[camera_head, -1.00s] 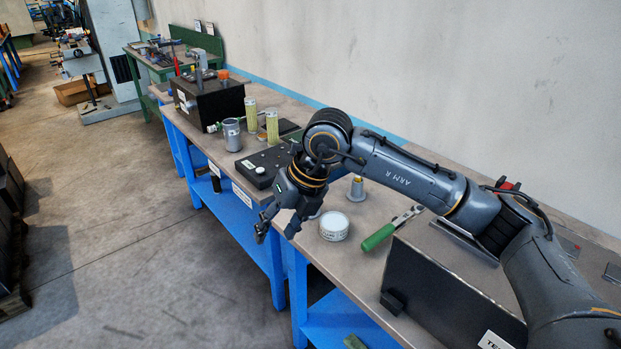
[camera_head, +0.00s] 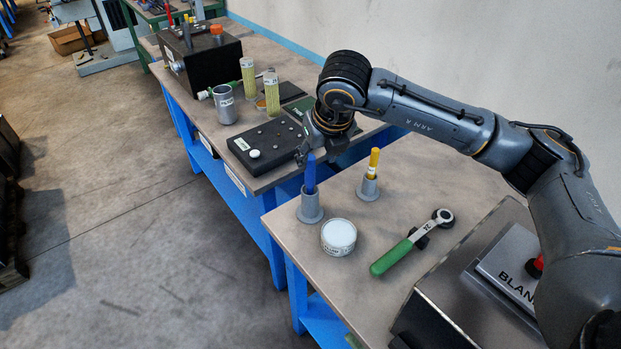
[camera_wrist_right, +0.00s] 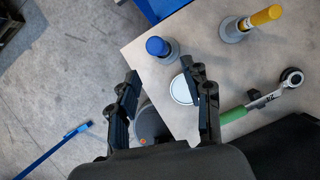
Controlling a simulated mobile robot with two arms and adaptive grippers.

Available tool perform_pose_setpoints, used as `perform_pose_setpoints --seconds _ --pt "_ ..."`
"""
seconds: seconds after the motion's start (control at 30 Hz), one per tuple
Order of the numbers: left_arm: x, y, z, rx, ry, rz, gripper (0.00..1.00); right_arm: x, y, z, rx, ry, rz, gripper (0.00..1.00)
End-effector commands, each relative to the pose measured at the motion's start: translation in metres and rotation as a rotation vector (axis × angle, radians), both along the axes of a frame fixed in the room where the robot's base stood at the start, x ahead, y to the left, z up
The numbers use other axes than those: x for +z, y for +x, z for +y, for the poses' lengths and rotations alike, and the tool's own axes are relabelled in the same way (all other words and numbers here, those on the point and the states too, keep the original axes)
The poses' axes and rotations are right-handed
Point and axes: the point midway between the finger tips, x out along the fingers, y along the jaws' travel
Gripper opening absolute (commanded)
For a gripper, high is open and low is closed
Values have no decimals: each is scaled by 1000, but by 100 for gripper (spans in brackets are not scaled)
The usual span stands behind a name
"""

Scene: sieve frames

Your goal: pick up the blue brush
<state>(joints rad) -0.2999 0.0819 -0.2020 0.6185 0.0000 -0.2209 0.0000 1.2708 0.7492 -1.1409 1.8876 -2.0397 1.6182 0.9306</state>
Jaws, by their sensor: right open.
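The blue brush (camera_head: 310,174) stands upright in a grey flared holder (camera_head: 310,206) near the left edge of the near bench. My right gripper (camera_head: 318,153) is just behind and above the brush's top in the head view, open and empty, its fingers partly hidden. In the right wrist view the brush's blue top (camera_wrist_right: 157,46) shows beyond the open fingertips of my right gripper (camera_wrist_right: 162,76), between their lines and apart from both. My left gripper is not in view.
A yellow-handled brush (camera_head: 374,163) stands in a similar holder to the right. A white-topped round tin (camera_head: 338,237) and a green-handled ratchet (camera_head: 400,254) lie nearby. A black control box (camera_head: 265,150) is on the farther bench. Bare bench top lies between these items.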

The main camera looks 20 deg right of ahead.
Motion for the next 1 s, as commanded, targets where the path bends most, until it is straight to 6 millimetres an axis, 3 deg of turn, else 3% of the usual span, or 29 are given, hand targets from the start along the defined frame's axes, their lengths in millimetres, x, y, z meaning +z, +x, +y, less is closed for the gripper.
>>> perform_pose_setpoints --seconds 0.17,0.37,0.53,0.7,1.0 --pt "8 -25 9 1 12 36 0 -26 11 1 -1 -1 3 49" --pt "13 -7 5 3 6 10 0 -39 17 2 0 0 1 49" --pt "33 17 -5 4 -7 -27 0 -57 27 4 0 -1 5 49" --pt "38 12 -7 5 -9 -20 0 -79 36 5 -1 -1 2 49" --pt "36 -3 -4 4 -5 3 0 -84 38 5 0 0 -1 47"
